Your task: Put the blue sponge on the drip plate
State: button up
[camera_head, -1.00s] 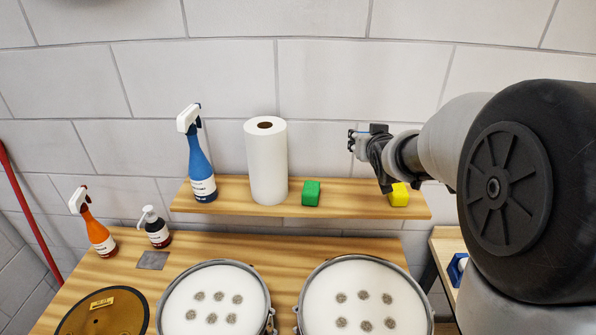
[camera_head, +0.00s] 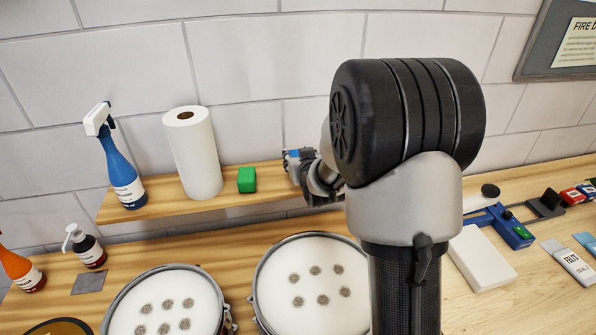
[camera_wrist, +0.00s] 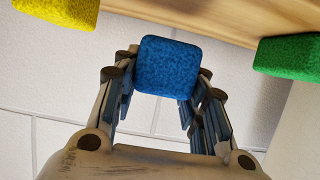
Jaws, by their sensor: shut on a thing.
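The blue sponge (camera_wrist: 168,66) is a rounded block between the fingers of my gripper (camera_wrist: 166,88) in the wrist view. Both fingers are shut on its sides. In the head view, a small bit of blue sponge (camera_head: 293,154) shows at the tips of my gripper (camera_head: 298,163), above the shelf and right of the green sponge. My arm hides part of the gripper there. A small flat dark grey square (camera_head: 89,282), which looks like the drip plate, lies on the bench at the lower left, by the pump bottle. It looks bare.
The wooden shelf (camera_head: 220,194) holds a blue spray bottle (camera_head: 122,172), a paper roll (camera_head: 195,155) and a green sponge (camera_head: 247,180). A yellow sponge (camera_wrist: 62,10) shows in the wrist view. A pump bottle (camera_head: 88,250), orange bottle (camera_head: 20,270) and two drums (camera_head: 318,285) stand below.

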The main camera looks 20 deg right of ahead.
jog(key=shift+f+b, duration=0.3)
jog(key=shift+f, duration=1.75)
jog(key=shift+f, duration=0.15)
jog(key=o, duration=0.8)
